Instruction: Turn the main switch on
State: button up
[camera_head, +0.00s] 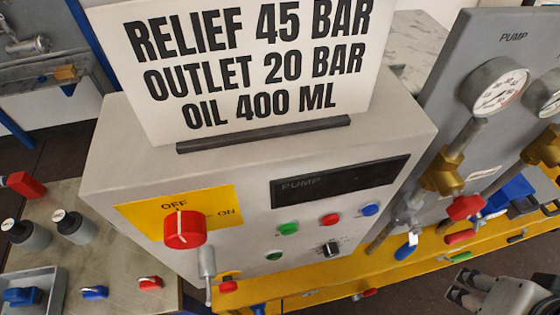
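The main switch is a red rotary knob (185,229) on a yellow plate (220,200) at the left of the grey control box's front. OFF is printed above the knob and ON to its right. The knob's pale mark points up at OFF. A grey metal lever-like part (207,268) hangs just below the knob; whether it is joined to it I cannot tell. My gripper (459,286) is at the bottom right, well away from the switch. Its fingers look apart with nothing between them, and it is partly cut off by the picture's edge.
A white sign (250,70) stands on the control box (130,150). The box has a dark PUMP display (340,181) and several small buttons. A gauge panel (450,70) with brass valves stands at right above a yellow bench edge (400,275). Bottles (75,227) stand at left.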

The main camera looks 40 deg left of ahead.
aim_at(183, 230)
jog(key=l+u, duration=0.35)
jog(key=l, duration=0.4)
jog(key=j+u, duration=0.15)
jog(key=u, duration=0.3)
jog(key=i+j+u, duration=0.15)
jog(key=u, duration=0.35)
jog(key=i+j+u, duration=0.1)
jog(key=u, duration=0.35)
jog(key=i+u, duration=0.1)
jog(key=u, duration=0.35)
